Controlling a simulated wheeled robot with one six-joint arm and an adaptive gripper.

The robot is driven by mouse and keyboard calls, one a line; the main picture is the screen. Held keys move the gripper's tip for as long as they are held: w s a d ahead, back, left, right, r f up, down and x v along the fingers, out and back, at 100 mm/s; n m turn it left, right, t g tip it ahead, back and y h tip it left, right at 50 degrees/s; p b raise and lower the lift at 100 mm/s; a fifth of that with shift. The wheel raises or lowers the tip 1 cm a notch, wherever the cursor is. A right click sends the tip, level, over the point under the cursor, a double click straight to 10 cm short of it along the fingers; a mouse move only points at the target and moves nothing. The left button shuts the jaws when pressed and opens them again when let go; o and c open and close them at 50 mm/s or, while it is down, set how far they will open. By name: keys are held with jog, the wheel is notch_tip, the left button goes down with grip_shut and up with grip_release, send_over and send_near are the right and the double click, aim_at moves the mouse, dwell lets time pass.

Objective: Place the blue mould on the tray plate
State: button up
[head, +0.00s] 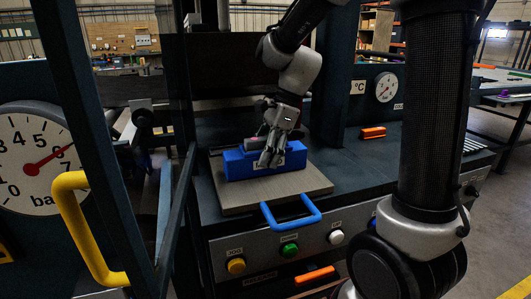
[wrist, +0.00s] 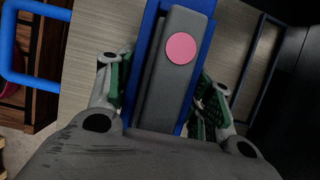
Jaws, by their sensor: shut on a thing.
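The blue mould (head: 237,166) is a blue block with a grey bar along its top. It sits at the tray plate (head: 288,187), a light wood-grained plate with a blue handle (head: 291,212) at its front. My gripper (head: 270,158) is over the mould and shut on it. In the wrist view my gripper (wrist: 165,95) has a finger on each side of the grey bar, which carries a pink disc (wrist: 180,48). The mould (wrist: 145,35) lies over the plate (wrist: 95,40); whether its underside touches the plate is hard to tell.
A dark press frame stands around the plate, with an upright post (head: 335,75) behind right. An orange object (head: 373,132) lies on the dark bench to the right. A yellow handle (head: 85,225) and a pressure gauge (head: 38,160) are at left. Coloured buttons (head: 289,250) line the front panel.

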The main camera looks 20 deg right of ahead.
jog(key=o, duration=1.4)
jog(key=shift+f, duration=0.1)
jog(key=shift+o, duration=0.2)
jog(key=v, duration=1.2)
jog(key=s+d+f+n+t+h, duration=0.2)
jog(key=s+d+n, duration=0.3)
jog(key=s+n, duration=0.4)
jog(key=s+d+f+n+t+h, duration=0.2)
jog(key=s+d+n, duration=0.3)
jog(key=s+n, duration=0.4)
jog(key=shift+s+d+f, duration=0.2)
jog(key=shift+s, duration=0.3)
